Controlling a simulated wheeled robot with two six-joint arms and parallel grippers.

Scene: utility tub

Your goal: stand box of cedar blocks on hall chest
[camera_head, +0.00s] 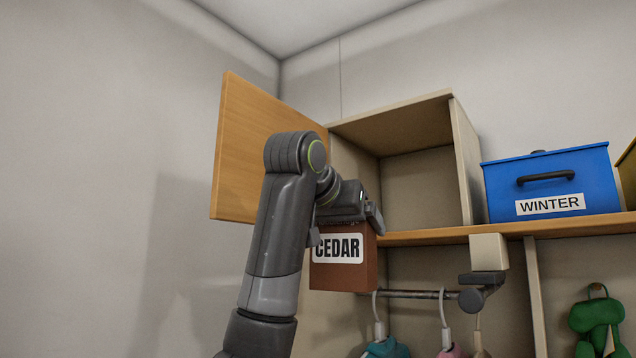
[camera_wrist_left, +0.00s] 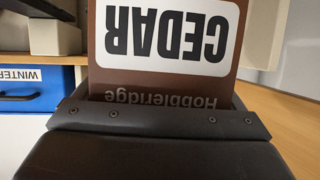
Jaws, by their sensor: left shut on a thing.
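The box of cedar blocks (camera_head: 343,276) is a brown box with a white CEDAR label. My left gripper (camera_head: 345,228) is shut on its upper part, one finger at each side. The box hangs roughly upright in front of the cupboard, its lower part below the shelf edge in the picture. In the left wrist view the box (camera_wrist_left: 170,82) appears upside down, with "Hobbleridge" printed beside the label. Its contents are not visible. I cannot make out the hall chest in either view. My right gripper is not in view.
An open, empty cubby (camera_head: 420,190) is behind the gripper, its wooden door (camera_head: 240,150) swung open to the left. A blue WINTER box (camera_head: 552,183) stands on the shelf (camera_head: 455,236) at right. Below are a rail (camera_head: 420,295), hangers and a green item (camera_head: 596,320).

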